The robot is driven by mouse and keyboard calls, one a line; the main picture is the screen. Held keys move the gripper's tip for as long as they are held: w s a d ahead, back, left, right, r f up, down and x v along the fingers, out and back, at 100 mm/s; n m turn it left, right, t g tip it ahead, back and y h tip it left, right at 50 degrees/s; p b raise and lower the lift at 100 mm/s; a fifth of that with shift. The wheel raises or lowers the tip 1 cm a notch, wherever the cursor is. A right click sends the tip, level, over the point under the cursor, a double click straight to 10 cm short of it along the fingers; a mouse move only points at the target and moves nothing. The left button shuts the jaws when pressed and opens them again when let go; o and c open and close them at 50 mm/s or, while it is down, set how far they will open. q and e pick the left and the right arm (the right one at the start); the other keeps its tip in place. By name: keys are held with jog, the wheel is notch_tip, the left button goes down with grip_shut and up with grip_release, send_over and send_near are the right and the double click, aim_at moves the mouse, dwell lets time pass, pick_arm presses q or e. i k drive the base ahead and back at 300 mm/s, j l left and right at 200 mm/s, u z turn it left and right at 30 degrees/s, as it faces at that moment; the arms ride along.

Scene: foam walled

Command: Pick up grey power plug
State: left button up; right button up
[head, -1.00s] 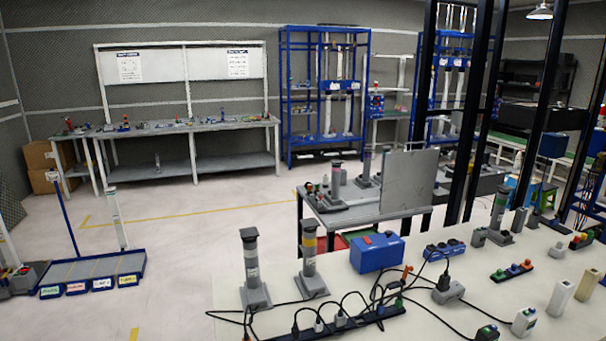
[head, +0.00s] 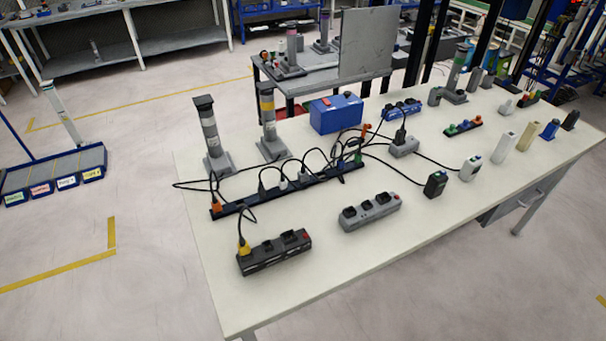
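Several small plugs stand in a long dark power strip (head: 240,206) on the white table in the head view. One pale grey or white plug (head: 283,184) sits mid-strip between darker ones. A light grey adapter (head: 469,169) with a cable lies farther right. A grey box (head: 403,148) has a black plug (head: 400,135) in its top. I cannot tell which of these is the grey power plug. Neither of my grippers is in view.
The white table (head: 290,300) has clear room at its front. A black power strip (head: 272,254) with a yellow plug and a grey power strip (head: 370,212) lie there. A blue box (head: 336,114) and two grey posts stand behind. Black cables cross the middle.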

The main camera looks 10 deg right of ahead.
aim_at(303, 175)
jog(key=i+l+u, duration=0.2)
jog(key=l, duration=0.25)
jog(key=l+u, duration=0.2)
jog(key=l, duration=0.25)
jog(key=i+l+u, duration=0.2)
jog(key=l, duration=0.25)
jog(key=k, duration=0.05)
